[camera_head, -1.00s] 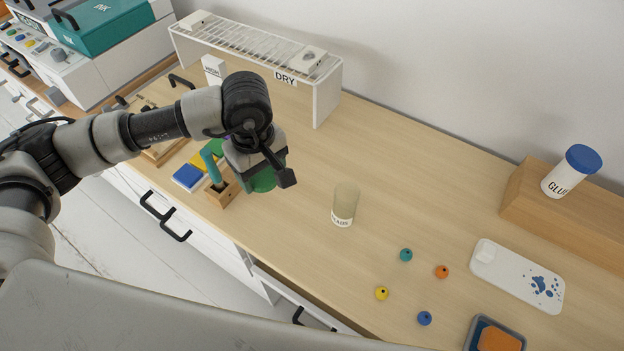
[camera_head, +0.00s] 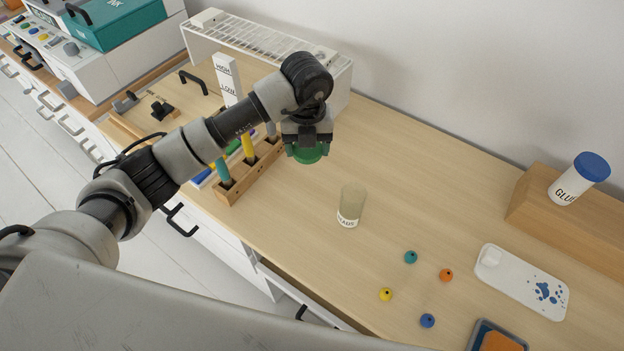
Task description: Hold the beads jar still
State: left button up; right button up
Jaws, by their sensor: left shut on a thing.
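The beads jar (camera_head: 351,206) stands upright on the wooden desk, with a clear tan body and a white label near its base. No gripper touches it. My left gripper (camera_head: 306,146) is up and to the left of the jar, apart from it. It is shut on a round green thing (camera_head: 307,155) that looks like a lid, held pointing down. The fingertips are partly hidden. My right gripper is not in view.
Teal (camera_head: 411,257), orange (camera_head: 446,275), yellow (camera_head: 386,294) and blue (camera_head: 427,320) beads lie right of the jar. A wooden tool holder (camera_head: 245,183) and a white drying rack (camera_head: 338,85) are left and behind.

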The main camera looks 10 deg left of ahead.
pick_arm(q)
jog(key=n, duration=0.3)
jog(key=f+n, duration=0.1)
jog(key=n, duration=0.1)
jog(key=shift+w+d, duration=0.3)
jog(key=shift+d, duration=0.1)
send_over(312, 182)
jog(key=shift+n, duration=0.3)
notch_tip(312, 182, down, 5)
jog(key=shift+f, duration=0.2)
notch_tip(312, 182, down, 4)
jog(key=shift+f, duration=0.3)
jog(key=shift+f, duration=0.15)
